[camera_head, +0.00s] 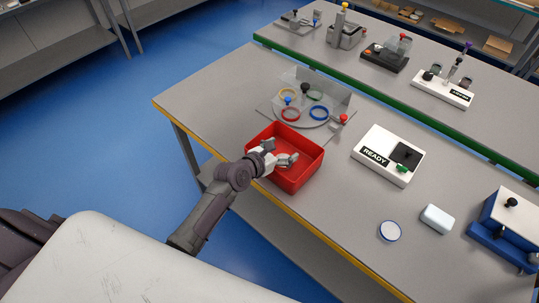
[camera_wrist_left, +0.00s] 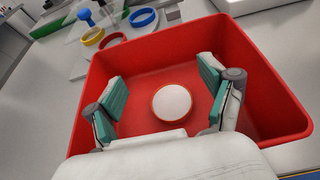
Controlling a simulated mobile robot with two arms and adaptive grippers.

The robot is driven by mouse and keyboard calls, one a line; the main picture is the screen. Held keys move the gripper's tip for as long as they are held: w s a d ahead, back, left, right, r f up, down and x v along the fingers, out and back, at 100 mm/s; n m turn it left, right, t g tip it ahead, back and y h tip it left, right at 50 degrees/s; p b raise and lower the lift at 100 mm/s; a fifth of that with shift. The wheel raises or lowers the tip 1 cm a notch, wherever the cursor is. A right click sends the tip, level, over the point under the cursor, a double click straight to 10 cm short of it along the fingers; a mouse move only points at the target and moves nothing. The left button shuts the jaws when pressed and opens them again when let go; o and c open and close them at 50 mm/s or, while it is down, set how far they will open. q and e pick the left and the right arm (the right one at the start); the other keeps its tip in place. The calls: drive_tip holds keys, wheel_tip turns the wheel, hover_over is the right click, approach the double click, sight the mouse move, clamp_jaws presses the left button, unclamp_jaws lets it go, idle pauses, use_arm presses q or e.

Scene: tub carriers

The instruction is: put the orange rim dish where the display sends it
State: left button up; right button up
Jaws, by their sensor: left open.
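The orange rim dish (camera_wrist_left: 172,103), with a white middle, lies flat on the floor of the red tub (camera_wrist_left: 265,95) in the left wrist view. The red tub (camera_head: 306,175) stands near the table's front edge in the head view, where I cannot make out the dish behind my gripper. My left gripper (camera_head: 280,152) is open over the tub. In the left wrist view the fingers of the left gripper (camera_wrist_left: 163,86) are spread on either side of the dish, not touching it. A white box with a display (camera_head: 374,157) reads "READY". My right gripper is out of view.
A round fixture with coloured rings (camera_head: 304,115) stands behind the tub. A blue-rimmed dish (camera_head: 390,231), a white block (camera_head: 437,218) and a blue-and-white device (camera_head: 503,222) are at the right. The tabletop left of the fixture is clear.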

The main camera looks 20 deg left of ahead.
use_arm(q)
drive_tip(key=b+v, duration=0.1)
drive_tip(key=v, duration=1.1)
drive_tip(key=s+f+m+g+y, duration=0.1)
drive_tip(key=s+f+m+g, duration=0.2)
drive_tip(key=f, duration=0.6)
drive_tip(key=s+a+f+m+y, duration=0.1)
drive_tip(key=s+f+m, duration=0.4)
drive_tip(key=f, duration=0.4)
drive_tip(key=s+f+m+g+y, duration=0.1)
drive_tip(key=s+f+m+g, duration=0.1)
drive_tip(key=f+m, duration=0.5)
drive_tip(key=s+f+m+g, duration=0.2)
drive_tip(key=s+f+m, duration=0.4)
drive_tip(key=s, duration=0.4)
drive_tip(key=s+a+f+m+g+y, duration=0.1)
drive_tip(key=s+f+m+g, duration=0.1)
drive_tip(key=s+f+m, duration=0.5)
drive_tip(key=s+f+m+g, duration=0.2)
drive_tip(key=s+f+m, duration=0.4)
drive_tip(key=s, duration=0.7)
drive_tip(key=shift+s+a+f+m+g+y, duration=0.15)
drive_tip(key=shift+f+m+g+y, duration=0.15)
drive_tip(key=shift+f, duration=0.55)
